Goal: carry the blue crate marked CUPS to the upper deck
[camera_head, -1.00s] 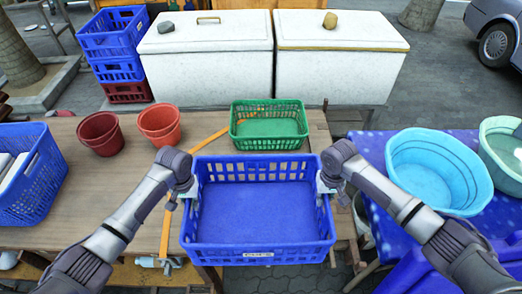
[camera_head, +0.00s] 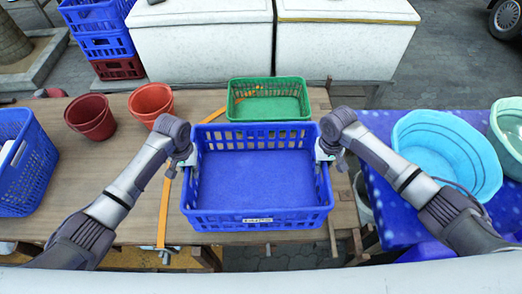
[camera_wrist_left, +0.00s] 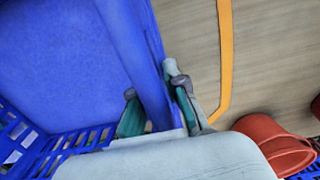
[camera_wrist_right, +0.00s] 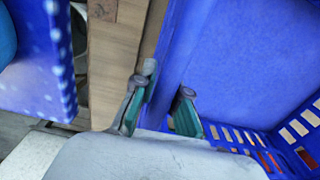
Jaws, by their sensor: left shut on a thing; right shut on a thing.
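The blue crate (camera_head: 258,178) is open-topped and looks empty, with slotted walls and a small white label (camera_head: 257,220) on its front wall, too small to read surely. It appears level, over the front part of the wooden table; I cannot tell whether it touches the tabletop. My left gripper (camera_head: 187,160) is shut on its left wall, and the left wrist view shows the fingers (camera_wrist_left: 157,100) on either side of that wall. My right gripper (camera_head: 322,155) is shut on its right wall, with fingers (camera_wrist_right: 165,95) astride it in the right wrist view.
A green basket (camera_head: 268,107) sits close behind the crate. A light blue basin (camera_head: 447,155) stands on the right table. White chests (camera_head: 200,45) stand behind.

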